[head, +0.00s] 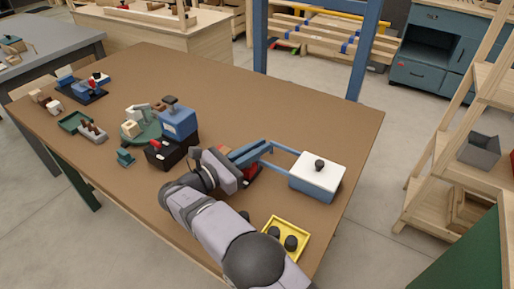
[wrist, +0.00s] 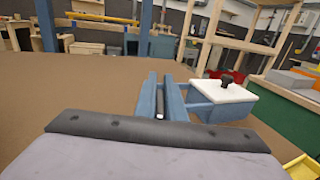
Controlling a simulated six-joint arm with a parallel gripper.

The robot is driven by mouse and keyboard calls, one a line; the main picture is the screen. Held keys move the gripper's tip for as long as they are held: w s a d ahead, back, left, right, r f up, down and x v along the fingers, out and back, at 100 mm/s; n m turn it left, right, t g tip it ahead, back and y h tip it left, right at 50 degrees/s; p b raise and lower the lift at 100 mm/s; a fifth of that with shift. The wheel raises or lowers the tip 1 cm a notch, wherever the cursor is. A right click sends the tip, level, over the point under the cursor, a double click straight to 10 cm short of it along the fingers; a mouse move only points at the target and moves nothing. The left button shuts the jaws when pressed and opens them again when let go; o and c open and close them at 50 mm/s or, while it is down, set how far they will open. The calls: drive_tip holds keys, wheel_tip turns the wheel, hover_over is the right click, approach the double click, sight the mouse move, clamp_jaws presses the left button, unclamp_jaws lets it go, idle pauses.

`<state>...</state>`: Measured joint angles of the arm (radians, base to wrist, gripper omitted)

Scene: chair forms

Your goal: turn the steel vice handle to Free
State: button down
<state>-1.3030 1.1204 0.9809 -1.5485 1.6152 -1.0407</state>
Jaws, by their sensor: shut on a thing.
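My gripper (head: 246,154) reaches over the near right part of the brown table. In the wrist view its two blue fingers (wrist: 160,88) lie close together, with a narrow steel-grey bar with a pale end (wrist: 160,108) between them. I take this bar to be the vice handle, and the gripper is shut on it. Most of the vice is hidden beneath the gripper. In the head view a small red part shows under the gripper. Any Free marking is too small or hidden to read.
A blue box with a white lid and black knob (head: 329,173) stands right of the gripper, with blue bars running from it toward the gripper. A yellow tray (head: 285,222) with dark round pieces is nearer. A blue and black device (head: 180,124) stands left. The table's far middle is clear.

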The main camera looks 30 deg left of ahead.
drive_tip(key=shift+s+d+r+m+g+h, duration=0.1)
drive_tip(key=shift+m+g+h, duration=0.15)
drive_tip(key=shift+m+h, duration=0.25)
drive_tip(key=shift+d+r+m+g+h, duration=0.1)
drive_tip(key=shift+m+g+h, duration=0.2)
drive_tip(key=shift+h, duration=0.3)
drive_tip(key=c, duration=1.8)
unclamp_jaws()
drive_tip(key=shift+f, duration=0.15)
drive_tip(key=shift+c, duration=0.2)
wheel_tip(320, 180, up, 10)
drive_tip(key=shift+o, duration=0.4)
